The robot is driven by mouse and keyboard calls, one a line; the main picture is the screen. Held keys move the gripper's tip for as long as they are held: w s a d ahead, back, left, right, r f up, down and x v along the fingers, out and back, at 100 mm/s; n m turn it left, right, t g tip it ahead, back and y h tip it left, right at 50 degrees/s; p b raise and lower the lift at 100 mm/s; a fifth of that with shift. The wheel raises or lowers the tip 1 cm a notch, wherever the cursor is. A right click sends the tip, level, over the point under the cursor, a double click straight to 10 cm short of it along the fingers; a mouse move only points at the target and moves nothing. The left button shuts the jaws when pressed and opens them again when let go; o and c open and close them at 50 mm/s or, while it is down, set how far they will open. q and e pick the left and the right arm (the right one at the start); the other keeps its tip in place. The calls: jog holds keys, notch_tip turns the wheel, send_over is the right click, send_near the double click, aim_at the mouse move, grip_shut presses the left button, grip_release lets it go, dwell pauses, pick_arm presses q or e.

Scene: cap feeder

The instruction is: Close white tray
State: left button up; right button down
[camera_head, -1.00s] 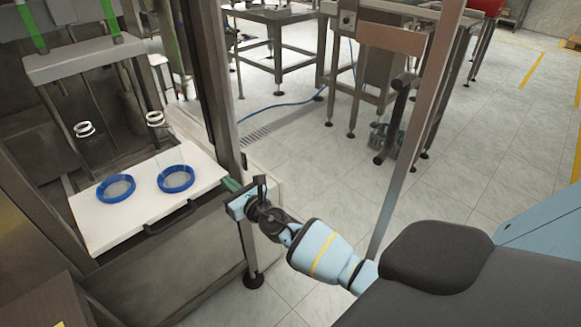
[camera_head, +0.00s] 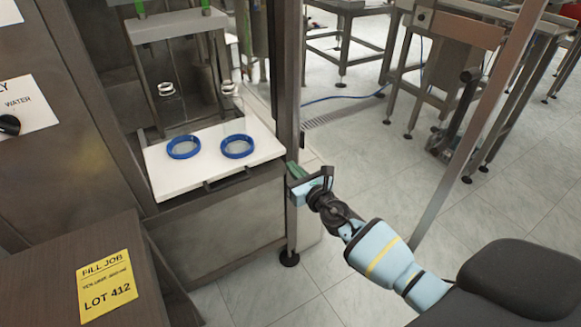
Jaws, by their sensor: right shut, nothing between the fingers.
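The white tray (camera_head: 205,177) sticks out of the front of the metal machine, with a dark handle (camera_head: 227,180) on its front edge. Two blue rings (camera_head: 183,147) and (camera_head: 237,146) lie side by side on it. My right gripper (camera_head: 297,173) is shut and empty. It shows just right of the tray's right edge, by the machine's corner post; I cannot tell whether it touches either. My left gripper is out of view.
A metal post (camera_head: 287,80) stands at the machine's right corner. A brown cabinet (camera_head: 85,255) with a yellow "LOT 412" label (camera_head: 107,285) is at the lower left. Metal tables (camera_head: 455,50) stand at the back right. The tiled floor between is mostly open.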

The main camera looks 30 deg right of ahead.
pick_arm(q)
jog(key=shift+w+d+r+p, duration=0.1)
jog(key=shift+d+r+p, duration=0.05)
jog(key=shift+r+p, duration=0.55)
pick_arm(e)
jog(key=s, duration=0.8)
jog(key=shift+s+d, duration=0.3)
